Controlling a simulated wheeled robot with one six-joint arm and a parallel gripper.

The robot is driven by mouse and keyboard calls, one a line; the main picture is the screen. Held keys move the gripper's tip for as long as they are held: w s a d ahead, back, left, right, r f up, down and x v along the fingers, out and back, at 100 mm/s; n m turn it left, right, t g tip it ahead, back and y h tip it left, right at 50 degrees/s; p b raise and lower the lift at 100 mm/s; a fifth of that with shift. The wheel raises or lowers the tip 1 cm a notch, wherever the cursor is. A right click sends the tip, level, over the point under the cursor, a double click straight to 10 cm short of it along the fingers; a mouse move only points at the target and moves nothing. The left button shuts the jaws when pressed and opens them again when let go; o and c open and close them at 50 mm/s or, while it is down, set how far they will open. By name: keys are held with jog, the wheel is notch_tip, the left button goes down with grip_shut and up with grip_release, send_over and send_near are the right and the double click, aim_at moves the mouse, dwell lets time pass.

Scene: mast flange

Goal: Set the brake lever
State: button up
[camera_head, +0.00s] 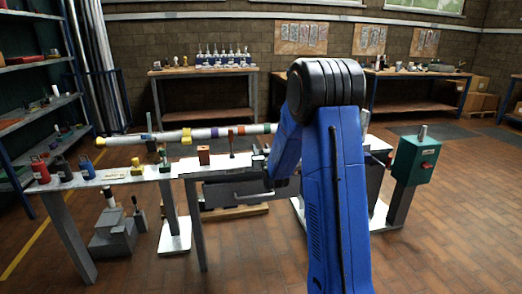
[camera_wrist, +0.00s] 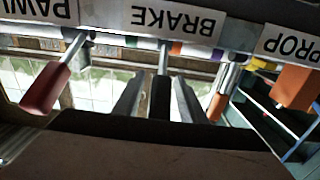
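In the wrist view a sign reading BRAKE (camera_wrist: 175,20) shows upside down. Below it in the picture, a lever (camera_wrist: 163,58) with a grey rod and a dark grip runs down between my gripper's fingers. My gripper (camera_wrist: 160,98) is open, with one finger on each side of the dark grip. Any contact between fingers and grip is unclear. In the head view my blue arm (camera_head: 335,190) blocks the view of the gripper and this lever.
A red-handled lever (camera_wrist: 46,88) by the PAWL sign (camera_wrist: 40,8) and an orange handle (camera_wrist: 217,104) flank the gripper. An orange block (camera_wrist: 295,88) hangs by the PROP sign (camera_wrist: 290,45). A banded mast (camera_head: 205,134) lies above the bench. A green box (camera_head: 415,160) stands right.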

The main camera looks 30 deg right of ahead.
grip_shut()
jog(key=shift+r, duration=0.1)
